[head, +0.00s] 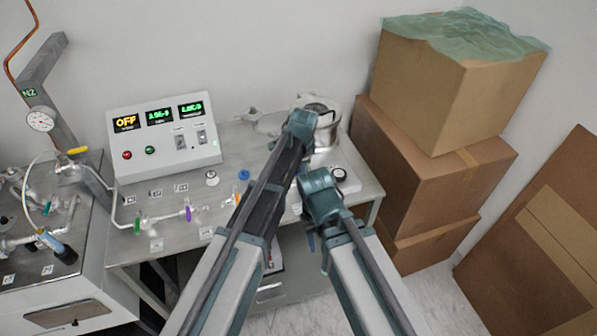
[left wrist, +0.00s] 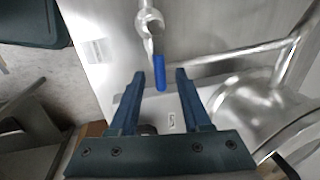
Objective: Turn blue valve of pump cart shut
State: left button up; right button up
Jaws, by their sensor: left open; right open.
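In the left wrist view the blue valve handle (left wrist: 159,72) hangs from a steel valve fitting (left wrist: 150,20) and points down the picture. My left gripper (left wrist: 160,78) is open, with a finger on either side of the handle's tip. Gaps show on both sides, so it is not clamped. In the head view my left gripper (head: 303,122) is in front of the steel pump vessel (head: 327,125) on the cart (head: 225,165).
The cart also bears valves with green (head: 137,225), purple (head: 188,214) and orange (head: 243,174) handles, and a control box (head: 165,140) reading OFF. Another bench with a blue-handled part (head: 50,240) is at left. Stacked cardboard boxes (head: 430,170) stand close on the right.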

pick_arm(q)
grip_shut()
dwell(1.4)
